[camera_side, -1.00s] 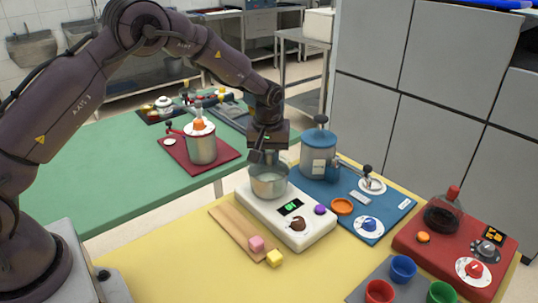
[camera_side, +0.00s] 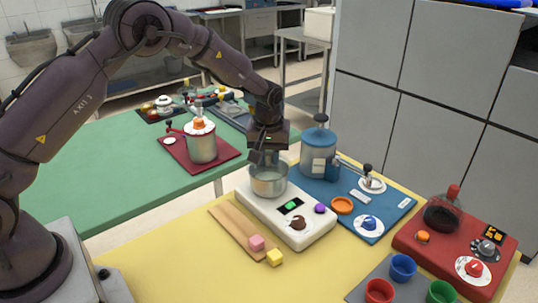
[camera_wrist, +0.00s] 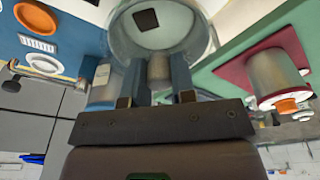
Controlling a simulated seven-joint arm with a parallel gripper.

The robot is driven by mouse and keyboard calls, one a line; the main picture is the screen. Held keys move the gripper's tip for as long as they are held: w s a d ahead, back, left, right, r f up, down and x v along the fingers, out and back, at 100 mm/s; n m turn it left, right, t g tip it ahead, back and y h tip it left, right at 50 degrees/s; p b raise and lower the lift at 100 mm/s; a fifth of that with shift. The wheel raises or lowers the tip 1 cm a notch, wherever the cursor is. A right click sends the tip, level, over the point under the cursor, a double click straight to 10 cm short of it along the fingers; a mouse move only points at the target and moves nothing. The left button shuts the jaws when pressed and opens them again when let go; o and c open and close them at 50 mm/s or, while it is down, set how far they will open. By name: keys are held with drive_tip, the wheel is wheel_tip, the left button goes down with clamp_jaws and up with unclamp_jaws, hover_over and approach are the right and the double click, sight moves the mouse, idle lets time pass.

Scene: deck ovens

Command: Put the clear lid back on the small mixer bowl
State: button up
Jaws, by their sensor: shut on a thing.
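The small metal mixer bowl (camera_side: 268,184) stands upright on a white base (camera_side: 322,232) with a green-lit display. My gripper (camera_side: 262,158) points down just above the bowl's rim. In the wrist view my gripper (camera_wrist: 157,88) is shut on a short grey knob (camera_wrist: 158,68) between its two blue fingers. A round clear lid (camera_wrist: 120,25) shows around and beyond the knob, with a dark square patch seen at its middle. The lid is hardly visible in the side view, so I cannot tell whether it touches the rim all round.
A blue pot (camera_side: 318,150) stands close behind and right of the bowl. A wooden board (camera_side: 232,226) with pink and yellow cubes lies in front. A red machine (camera_side: 445,245) and cups are at the right. The yellow table's front left is clear.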

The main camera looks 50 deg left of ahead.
drive_tip(key=o, duration=1.4)
drive_tip(key=shift+r, duration=0.1)
drive_tip(key=shift+r, duration=3.4)
clamp_jaws()
drive_tip(key=shift+f, duration=0.15)
